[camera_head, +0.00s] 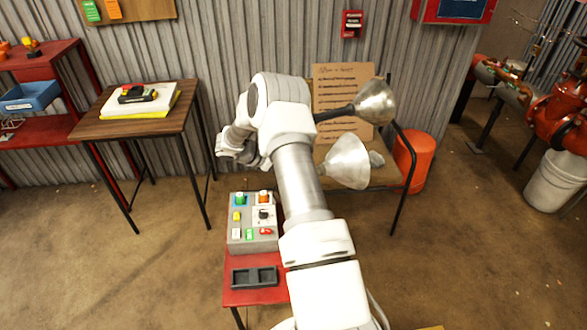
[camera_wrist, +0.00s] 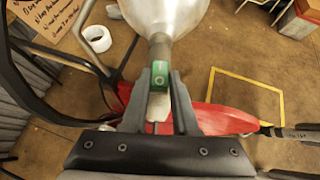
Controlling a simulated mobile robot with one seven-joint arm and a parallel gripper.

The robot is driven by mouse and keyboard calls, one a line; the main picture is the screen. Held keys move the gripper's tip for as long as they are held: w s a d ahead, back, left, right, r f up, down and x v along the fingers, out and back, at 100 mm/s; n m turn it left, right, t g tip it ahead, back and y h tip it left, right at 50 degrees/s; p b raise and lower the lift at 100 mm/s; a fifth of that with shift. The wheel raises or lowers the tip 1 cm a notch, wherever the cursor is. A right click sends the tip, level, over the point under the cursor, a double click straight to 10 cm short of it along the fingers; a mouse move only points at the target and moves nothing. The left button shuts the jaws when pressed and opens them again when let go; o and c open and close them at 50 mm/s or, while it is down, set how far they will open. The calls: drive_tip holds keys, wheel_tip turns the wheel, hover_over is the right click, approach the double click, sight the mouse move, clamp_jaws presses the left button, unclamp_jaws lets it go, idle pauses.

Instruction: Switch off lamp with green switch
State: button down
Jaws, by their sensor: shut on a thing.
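In the wrist view a lamp with a bright metal shade (camera_wrist: 165,14) has a green switch (camera_wrist: 159,79) on its neck. The fingers of my gripper (camera_wrist: 160,72) are on both sides of the neck at the green switch, shut on it. In the head view two lamp shades show to the right of my arm, an upper one (camera_head: 376,101) with a dark stem and a lower one (camera_head: 349,161). The neck of the lower lamp is hidden behind my arm, and so are my gripper's fingers. No green switch is visible on either lamp there.
A control box (camera_head: 237,247) with coloured buttons stands on a red table (camera_head: 240,297) at front centre. A wooden table (camera_head: 92,127) is at left. An orange bucket (camera_head: 413,160) stands behind the lamps. A roll of tape (camera_wrist: 97,39) shows in the wrist view. Open floor lies at right.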

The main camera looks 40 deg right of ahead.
drive_tip(key=shift+a+f+g+h+b, duration=0.3)
drive_tip(key=shift+f+h+b, duration=0.15)
drive_tip(key=shift+h+b, duration=0.45)
drive_tip(key=shift+r+h+b, duration=0.15)
drive_tip(key=shift+h+b, duration=0.15)
drive_tip(key=shift+b, duration=0.05)
drive_tip(key=shift+d+r, duration=0.1)
drive_tip(key=shift+r, duration=0.1)
drive_tip(key=c, duration=0.7)
unclamp_jaws()
drive_tip(key=shift+w, duration=0.1)
drive_tip(key=p+v, duration=0.2)
drive_tip(key=v, duration=1.5)
drive_tip(key=shift+w+a+p, duration=0.2)
drive_tip(key=shift+p, duration=0.1)
